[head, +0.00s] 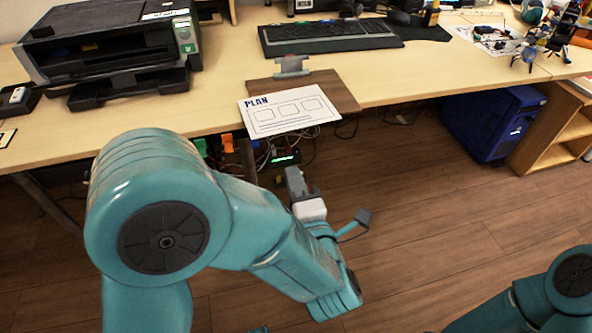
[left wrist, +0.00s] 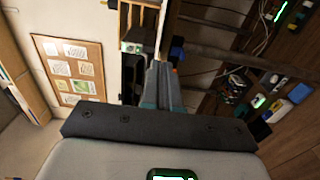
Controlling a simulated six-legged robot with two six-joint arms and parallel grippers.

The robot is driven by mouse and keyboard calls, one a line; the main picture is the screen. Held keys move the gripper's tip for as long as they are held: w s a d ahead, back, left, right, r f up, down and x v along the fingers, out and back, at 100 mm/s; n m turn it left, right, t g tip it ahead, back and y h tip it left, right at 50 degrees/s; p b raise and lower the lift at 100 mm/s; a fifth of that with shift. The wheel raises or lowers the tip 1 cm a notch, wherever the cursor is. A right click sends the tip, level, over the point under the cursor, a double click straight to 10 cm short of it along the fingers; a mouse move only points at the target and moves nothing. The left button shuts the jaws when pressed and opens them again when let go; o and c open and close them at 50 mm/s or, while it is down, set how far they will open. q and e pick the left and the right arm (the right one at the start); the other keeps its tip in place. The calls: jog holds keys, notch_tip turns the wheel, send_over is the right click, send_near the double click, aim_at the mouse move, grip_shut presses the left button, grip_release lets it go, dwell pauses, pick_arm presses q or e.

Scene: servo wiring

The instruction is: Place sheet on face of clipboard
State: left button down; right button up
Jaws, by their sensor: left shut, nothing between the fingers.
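The white sheet (head: 273,124), marked PLAN with drawn boxes, lies at the table's front edge. It overlaps the lower left part of the brown clipboard (head: 338,92) at a skew and sticks out past its left and front sides. The clipboard's metal clip (head: 291,66) is at its back edge, clear of the sheet. My left gripper (head: 293,172) is in front of the table, below the sheet in the picture, apart from it. It is shut and empty; its fingers also show in the left wrist view (left wrist: 160,80). My right gripper is out of view.
A black printer (head: 110,45) stands left of the clipboard on the wooden table (head: 215,95). A keyboard (head: 325,37) lies behind the clipboard. Cables (head: 275,150) hang under the table. A blue computer case (head: 490,125) stands below at right. A small robot (head: 550,42) is at the back right.

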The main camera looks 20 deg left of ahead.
pick_arm(q)
jog(key=w+a, duration=0.3)
jog(key=w, duration=0.7)
jog(key=shift+w+a+b, duration=0.2)
jog(key=shift+a+b, duration=0.15)
jog(key=shift+b, duration=0.1)
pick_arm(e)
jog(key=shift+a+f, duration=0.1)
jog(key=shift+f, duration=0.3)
